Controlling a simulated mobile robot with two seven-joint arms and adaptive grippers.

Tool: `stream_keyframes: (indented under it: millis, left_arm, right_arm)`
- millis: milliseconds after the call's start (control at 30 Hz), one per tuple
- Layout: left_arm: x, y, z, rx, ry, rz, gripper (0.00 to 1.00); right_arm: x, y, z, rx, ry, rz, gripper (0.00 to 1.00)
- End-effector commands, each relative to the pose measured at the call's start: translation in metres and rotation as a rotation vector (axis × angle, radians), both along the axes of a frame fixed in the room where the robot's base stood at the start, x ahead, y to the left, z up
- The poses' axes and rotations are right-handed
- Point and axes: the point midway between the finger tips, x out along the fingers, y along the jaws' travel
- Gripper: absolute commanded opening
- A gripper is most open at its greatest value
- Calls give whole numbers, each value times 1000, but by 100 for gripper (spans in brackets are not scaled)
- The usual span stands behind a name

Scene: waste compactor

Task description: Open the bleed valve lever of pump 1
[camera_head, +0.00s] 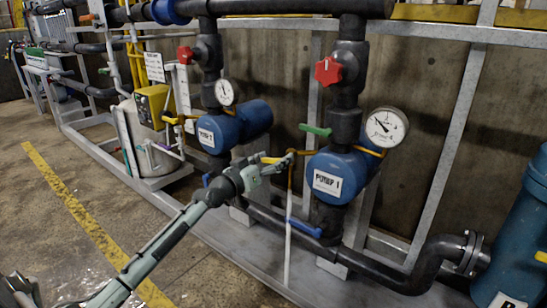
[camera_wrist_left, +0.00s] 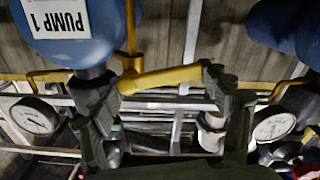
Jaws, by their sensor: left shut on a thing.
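Pump 1 (camera_head: 327,178) is a blue, round-bodied pump with a white label, right of centre in the head view. It shows upside down at the upper left of the wrist view (camera_wrist_left: 70,30). A yellow lever (camera_wrist_left: 160,79) on a small brass-coloured valve (camera_wrist_left: 131,62) sticks out beside pump 1. My left gripper (camera_head: 272,164) is at this lever, left of the pump. In the wrist view the lever spans between the two fingers (camera_wrist_left: 162,88), which are shut on it end to end. In the head view the gripper partly hides the lever.
A green lever (camera_head: 315,130), a red valve knob (camera_head: 328,71) and a gauge (camera_head: 385,127) sit around pump 1. A blue lever (camera_head: 304,227) is low in front. Pump 2 (camera_head: 219,132) stands to the left. The floor (camera_head: 50,215) at left is clear.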

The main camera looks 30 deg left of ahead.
Motion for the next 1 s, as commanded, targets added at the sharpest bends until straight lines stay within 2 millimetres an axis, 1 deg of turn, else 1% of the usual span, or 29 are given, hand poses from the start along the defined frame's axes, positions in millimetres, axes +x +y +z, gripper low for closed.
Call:
stream_keyframes:
  millis: [333,567,667,1000]
  left_arm:
    - [0,-2,-11,-330,26,0,25]
    - [0,-5,-17,-549,42,0,25]
    - [0,-7,-20,-645,50,0,25]
    - [-1,-15,-26,-961,73,0,25]
  right_arm:
    - [0,0,-1,-2,9,0,76]
    - [-2,-4,-8,-18,44,-9,76]
    - [-3,-8,-13,-28,69,-16,76]
    - [-14,-32,-43,-95,220,-56,76]
